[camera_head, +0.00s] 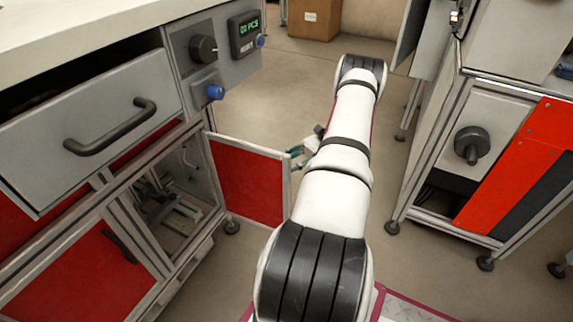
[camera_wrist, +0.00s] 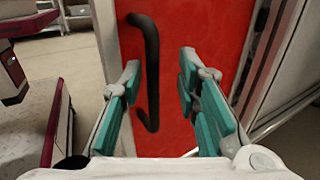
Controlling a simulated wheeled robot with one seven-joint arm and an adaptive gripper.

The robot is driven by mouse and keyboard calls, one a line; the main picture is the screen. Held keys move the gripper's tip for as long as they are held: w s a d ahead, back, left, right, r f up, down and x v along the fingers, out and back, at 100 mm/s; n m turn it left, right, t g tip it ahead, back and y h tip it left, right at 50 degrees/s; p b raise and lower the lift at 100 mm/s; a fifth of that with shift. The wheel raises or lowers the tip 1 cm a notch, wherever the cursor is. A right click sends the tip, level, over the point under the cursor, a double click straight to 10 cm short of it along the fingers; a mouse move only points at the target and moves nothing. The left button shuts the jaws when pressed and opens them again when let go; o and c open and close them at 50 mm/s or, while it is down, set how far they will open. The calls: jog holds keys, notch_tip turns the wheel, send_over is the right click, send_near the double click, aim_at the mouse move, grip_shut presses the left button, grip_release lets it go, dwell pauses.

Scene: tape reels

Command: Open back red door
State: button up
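The back red door (camera_head: 245,182) stands swung out from the left cabinet, its grey frame turned across the aisle. Its red panel (camera_wrist: 210,30) fills the middle of the wrist view. A black vertical bar handle (camera_wrist: 152,70) is on it, seen between my fingers and nearer the left one. My gripper (camera_wrist: 163,85) is open with teal finger pads. In the head view my gripper (camera_head: 303,150) is at the door's free edge, partly hidden by my arm. Whether a finger touches the door or handle cannot be told.
The left cabinet has a half-open drawer (camera_head: 95,125), a front red door (camera_head: 85,275) and a control panel with a blue knob (camera_head: 215,92). A right-hand machine (camera_head: 515,165) has an orange-red panel. Floor (camera_head: 290,80) is clear between them, with a cardboard box (camera_head: 314,18) behind.

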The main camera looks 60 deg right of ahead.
jog(key=v, duration=0.7)
jog(key=shift+s, duration=0.1)
dwell(0.7)
